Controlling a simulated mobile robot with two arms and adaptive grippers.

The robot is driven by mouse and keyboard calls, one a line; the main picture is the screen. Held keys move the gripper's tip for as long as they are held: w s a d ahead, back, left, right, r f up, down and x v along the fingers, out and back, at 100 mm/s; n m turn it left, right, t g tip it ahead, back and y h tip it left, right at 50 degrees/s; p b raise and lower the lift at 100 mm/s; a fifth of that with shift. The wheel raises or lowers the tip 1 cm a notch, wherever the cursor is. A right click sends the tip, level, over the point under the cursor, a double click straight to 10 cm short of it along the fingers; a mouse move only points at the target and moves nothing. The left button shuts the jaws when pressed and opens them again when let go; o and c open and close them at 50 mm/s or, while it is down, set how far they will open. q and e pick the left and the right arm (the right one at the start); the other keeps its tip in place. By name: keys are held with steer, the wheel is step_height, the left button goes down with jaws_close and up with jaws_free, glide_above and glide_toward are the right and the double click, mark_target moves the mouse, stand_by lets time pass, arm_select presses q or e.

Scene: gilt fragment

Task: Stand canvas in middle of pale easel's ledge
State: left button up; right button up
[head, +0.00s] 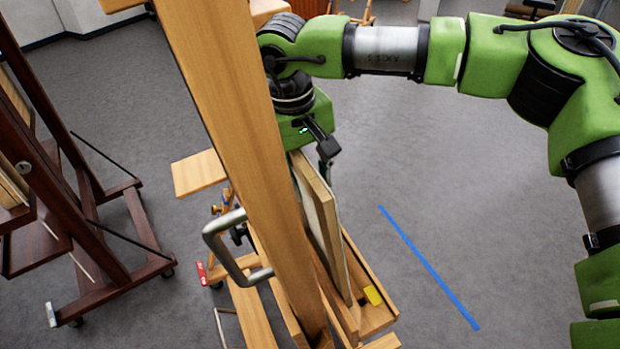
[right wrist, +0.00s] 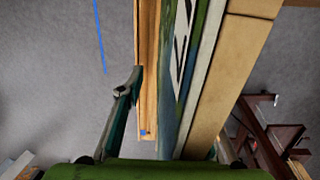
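The pale easel (head: 235,130) rises through the head view, its ledge (head: 382,315) low at the centre. The canvas (head: 333,235) stands on edge at the ledge, close beside the mast; its lower edge is partly hidden. In the right wrist view its painted green and blue face (right wrist: 183,50) and white edge (right wrist: 205,75) show. My right gripper (head: 322,150) is at the canvas's upper end. In the wrist view its left finger stands apart from the painted face; the other is mostly hidden behind the pale wood. It looks open around the canvas. My left gripper is out of view.
A yellow patch (head: 373,295) lies on the ledge. A metal handle (head: 235,250) sticks out left of the mast. A dark easel (head: 70,200) stands at left. A blue line (head: 430,270) marks the floor, which is clear at right.

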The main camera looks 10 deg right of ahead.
steer(key=r, duration=0.4)
steer(key=a+r, duration=0.1)
steer(key=r, duration=0.7)
steer(key=shift+s+a, duration=0.3)
steer(key=shift+a, duration=0.05)
